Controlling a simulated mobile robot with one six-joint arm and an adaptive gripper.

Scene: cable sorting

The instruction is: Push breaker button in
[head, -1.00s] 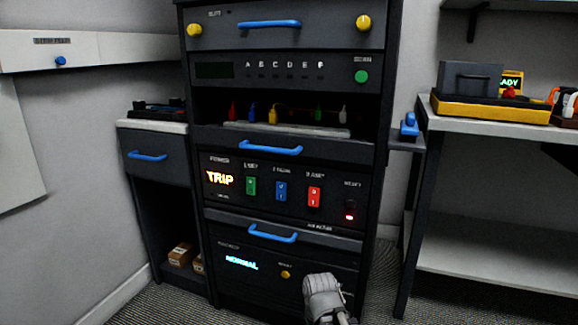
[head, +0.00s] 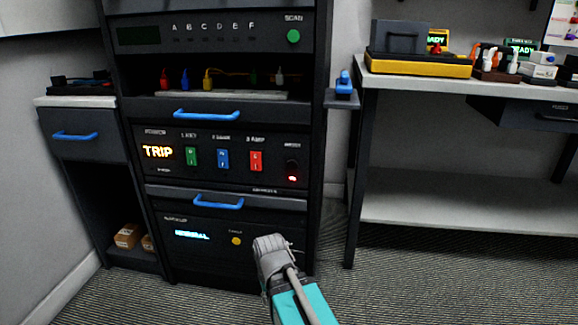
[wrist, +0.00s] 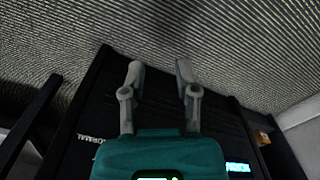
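The power panel (head: 220,139) in the rack shows an orange TRIP display (head: 158,152). A dark round breaker button (head: 292,166) is at its right end, above a lit red light (head: 292,179); how far it sticks out is too small to tell. Green (head: 192,156), blue (head: 223,159) and red (head: 256,161) rockers are to its left. My gripper (head: 268,246) is below the button in the head view, in front of the lower panel, apart from the button. In the wrist view its two fingers (wrist: 160,68) are spread with nothing between them.
Blue handles (head: 218,203) stick out from the rack above and below the power panel. A lower panel has a cyan display (head: 192,235) and a yellow button (head: 236,241). A white-topped table (head: 460,82) stands at right. Floor in front is clear.

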